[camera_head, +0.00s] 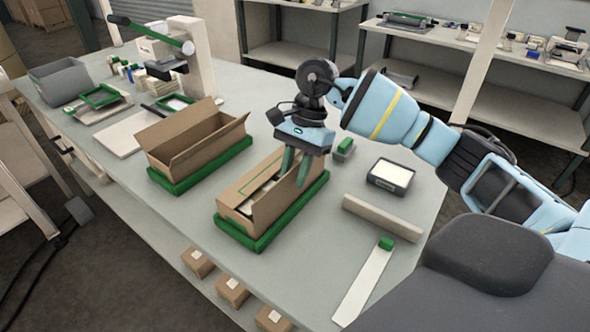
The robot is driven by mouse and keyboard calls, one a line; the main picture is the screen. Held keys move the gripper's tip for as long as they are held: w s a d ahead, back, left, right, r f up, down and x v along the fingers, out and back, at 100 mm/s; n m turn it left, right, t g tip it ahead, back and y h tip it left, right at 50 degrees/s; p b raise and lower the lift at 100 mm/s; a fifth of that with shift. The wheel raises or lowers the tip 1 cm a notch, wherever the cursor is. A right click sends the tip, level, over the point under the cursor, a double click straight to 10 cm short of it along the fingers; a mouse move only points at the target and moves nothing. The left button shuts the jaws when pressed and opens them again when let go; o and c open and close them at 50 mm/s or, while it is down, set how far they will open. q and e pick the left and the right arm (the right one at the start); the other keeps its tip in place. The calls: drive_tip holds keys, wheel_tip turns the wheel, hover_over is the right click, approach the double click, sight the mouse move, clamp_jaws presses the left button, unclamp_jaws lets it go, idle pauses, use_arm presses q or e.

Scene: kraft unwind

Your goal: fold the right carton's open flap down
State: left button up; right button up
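The right carton (233,198) is a brown open box in a green tray (262,243) at the middle of the table. Pale contents show inside it. A brown flap (272,204) stands up along its right long side, tilted. My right gripper (296,176) points down over the far right part of this carton, its two green fingers apart. The fingertips are at or very near the flap; I cannot tell if they touch it. The gripper hides the carton's far end. My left gripper is not in view.
Another open carton (188,151) stands in a green tray (195,181) to the left. Right of the carton are a dark box with a white top (391,175), a beige bar (382,218) and a pale strip with a green end (364,286). A press stand (196,60) is behind.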

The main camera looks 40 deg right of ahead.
drive_tip(key=shift+f, duration=0.15)
clamp_jaws()
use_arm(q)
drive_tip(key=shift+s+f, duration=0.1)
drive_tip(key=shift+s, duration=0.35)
